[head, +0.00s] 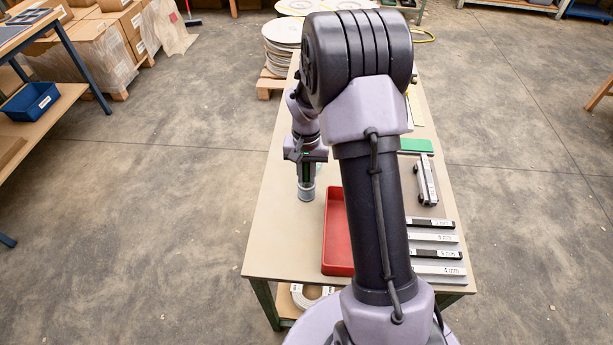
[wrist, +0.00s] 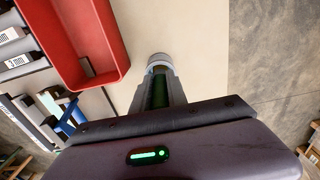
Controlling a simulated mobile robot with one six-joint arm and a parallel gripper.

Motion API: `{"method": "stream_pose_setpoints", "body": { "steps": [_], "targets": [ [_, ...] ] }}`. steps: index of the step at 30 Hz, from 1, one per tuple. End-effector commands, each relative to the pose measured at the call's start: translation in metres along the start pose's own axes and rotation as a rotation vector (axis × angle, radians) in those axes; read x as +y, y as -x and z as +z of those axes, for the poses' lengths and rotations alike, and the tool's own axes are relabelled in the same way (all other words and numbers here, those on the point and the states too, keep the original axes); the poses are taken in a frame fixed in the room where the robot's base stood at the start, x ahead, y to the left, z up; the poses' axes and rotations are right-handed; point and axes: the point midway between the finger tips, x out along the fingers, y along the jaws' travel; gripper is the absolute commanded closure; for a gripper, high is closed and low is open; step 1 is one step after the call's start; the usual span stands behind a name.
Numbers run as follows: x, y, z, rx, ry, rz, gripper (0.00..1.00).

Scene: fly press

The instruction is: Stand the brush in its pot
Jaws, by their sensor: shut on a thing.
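The pot (head: 306,193) is a small grey cylinder standing on the table, left of the red tray in the head view. In the wrist view its pale rim (wrist: 158,58) shows just beyond my fingertips. My gripper (head: 306,176) points down right over the pot. In the wrist view my gripper (wrist: 160,80) is shut on a slim dark green thing, which I take to be the brush (wrist: 159,93). Its lower end is hidden by the fingers and the pot. I cannot tell how deep it reaches into the pot.
A red tray (head: 337,235) lies right of the pot, with a small brown block (wrist: 87,67) in its corner. Several labelled bars (head: 436,254) lie at the table's right edge. The table (head: 268,240) is bare left of the pot. My arm hides part of it.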

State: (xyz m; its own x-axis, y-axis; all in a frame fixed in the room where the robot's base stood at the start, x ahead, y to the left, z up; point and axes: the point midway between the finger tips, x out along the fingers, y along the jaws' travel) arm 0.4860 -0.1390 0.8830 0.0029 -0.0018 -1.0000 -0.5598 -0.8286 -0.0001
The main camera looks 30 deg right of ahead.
Motion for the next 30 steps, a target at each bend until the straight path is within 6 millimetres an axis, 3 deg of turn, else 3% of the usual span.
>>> {"method": "stream_pose_setpoints", "body": {
  "steps": [5, 6, 9, 19, 23, 30],
  "targets": [
    [0.000, -0.003, 0.000, 0.000, 0.001, 0.000, 1.00],
    [0.000, -0.003, 0.000, 0.000, 0.001, 0.000, 0.80],
    [0.000, -0.002, 0.000, 0.000, 0.001, 0.000, 0.60],
    [0.000, 0.002, 0.000, 0.000, 0.001, 0.000, 0.60],
    [0.000, 0.030, -0.001, 0.004, 0.002, 0.000, 0.60],
    [0.000, 0.098, -0.001, 0.003, 0.002, 0.000, 0.60]
  ]
}}
